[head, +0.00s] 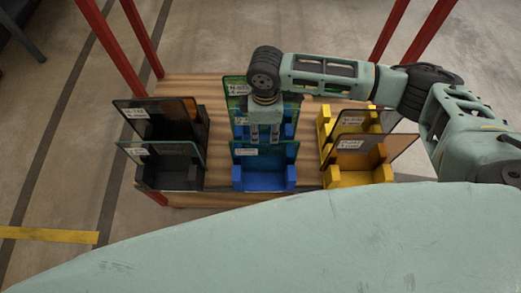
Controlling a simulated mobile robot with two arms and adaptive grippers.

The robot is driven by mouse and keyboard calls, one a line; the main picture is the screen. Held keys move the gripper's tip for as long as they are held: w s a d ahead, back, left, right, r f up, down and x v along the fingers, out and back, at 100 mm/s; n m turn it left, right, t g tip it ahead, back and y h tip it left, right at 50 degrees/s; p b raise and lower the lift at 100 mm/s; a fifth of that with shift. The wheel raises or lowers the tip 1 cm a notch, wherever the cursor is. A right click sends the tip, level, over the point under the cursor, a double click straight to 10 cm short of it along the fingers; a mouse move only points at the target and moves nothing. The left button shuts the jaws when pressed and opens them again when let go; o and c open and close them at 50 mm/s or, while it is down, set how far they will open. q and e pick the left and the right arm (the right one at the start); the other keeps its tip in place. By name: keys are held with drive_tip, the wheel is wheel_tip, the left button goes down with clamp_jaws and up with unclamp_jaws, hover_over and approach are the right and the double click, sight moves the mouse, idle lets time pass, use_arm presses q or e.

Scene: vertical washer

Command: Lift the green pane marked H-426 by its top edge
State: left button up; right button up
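A green-tinted pane (236,88) with a white label stands upright at the back of the middle column, partly hidden behind my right arm. The label's print is too small to read surely as H-426. My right gripper (265,134) points down over the middle column, in front of this green pane. Its two fingertips are apart and no pane shows clearly between them. A second labelled pane (239,121) shows beside and behind the fingers. A front pane (280,151) stands in a blue holder (263,180) just below the fingertips. My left gripper is out of view.
Yellow holders (358,178) with brownish panes (352,146) stand on the right. Red posts (144,38) rise at the table's corners. Bare wood separates the columns.

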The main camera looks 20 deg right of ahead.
drive_tip(key=b, duration=0.4)
hover_over(264, 158)
drive_tip(key=f, duration=0.4)
drive_tip(key=shift+w+f, duration=0.2)
drive_tip(key=shift+w, duration=0.1)
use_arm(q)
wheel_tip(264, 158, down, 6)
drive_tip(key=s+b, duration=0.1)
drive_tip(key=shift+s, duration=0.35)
use_arm(e)
wheel_tip(264, 158, down, 9)
drive_tip(key=shift+s, duration=0.15)
drive_tip(key=shift+d+f, duration=0.1)
drive_tip(key=shift+c, duration=0.3)
clamp_jaws()
